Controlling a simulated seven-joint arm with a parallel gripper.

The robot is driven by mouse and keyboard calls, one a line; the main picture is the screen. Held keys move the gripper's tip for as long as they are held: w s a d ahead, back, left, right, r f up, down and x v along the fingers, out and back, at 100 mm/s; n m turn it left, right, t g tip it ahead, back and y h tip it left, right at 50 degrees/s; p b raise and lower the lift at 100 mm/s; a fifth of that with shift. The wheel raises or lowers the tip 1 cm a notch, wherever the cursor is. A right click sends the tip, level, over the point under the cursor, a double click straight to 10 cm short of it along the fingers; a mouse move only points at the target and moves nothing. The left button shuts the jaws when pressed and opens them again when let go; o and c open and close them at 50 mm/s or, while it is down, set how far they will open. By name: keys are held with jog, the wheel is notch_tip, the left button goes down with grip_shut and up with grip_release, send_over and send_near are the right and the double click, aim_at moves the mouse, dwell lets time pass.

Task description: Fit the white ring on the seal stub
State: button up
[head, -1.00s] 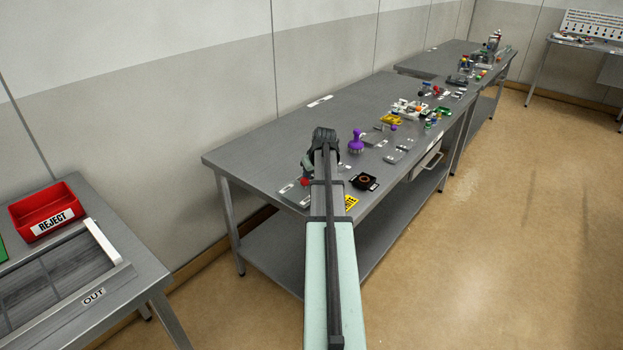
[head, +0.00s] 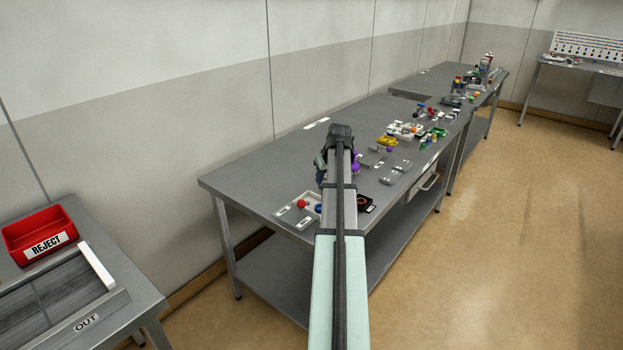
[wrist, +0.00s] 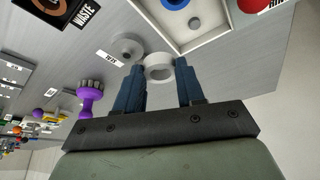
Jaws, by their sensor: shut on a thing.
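The white ring (wrist: 158,68) is between the two blue fingers of my gripper (wrist: 158,72) in the wrist view. My gripper is shut on it, and its round opening shows. A grey round piece with a small raised centre (wrist: 126,48), which looks like the seal stub, is on the table just left of the ring in that view. The ring is apart from its centre in the picture; the height between them is hard to judge. In the head view, my arm covers the ring and the stub, and my gripper (head: 322,172) is only partly visible.
A white-rimmed tray (head: 299,221) with a red ball and a blue piece lies at the table's near end. A purple knobbed piece (wrist: 90,97) stands close to the gripper. A black plate with a brown ring (head: 364,202) lies near the front edge. Small parts crowd farther back.

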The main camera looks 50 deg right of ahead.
jog(key=d, duration=0.2)
jog(key=d+f, duration=0.1)
jog(key=d, duration=0.4)
jog(key=shift+w+d+f, duration=0.1)
jog(key=shift+w+f, duration=0.05)
jog(key=shift+f, duration=0.15)
jog(key=shift+w+d+r, duration=0.1)
jog(key=shift+w+d, duration=0.15)
jog(key=shift+w, duration=0.05)
jog(key=shift+a+n, duration=0.1)
jog(key=shift+n, duration=0.3)
jog(key=shift+f, duration=1.9)
jog(key=shift+f, duration=1)
dwell(0.8)
jog(key=o, duration=1.1)
jog(key=shift+o, duration=0.4)
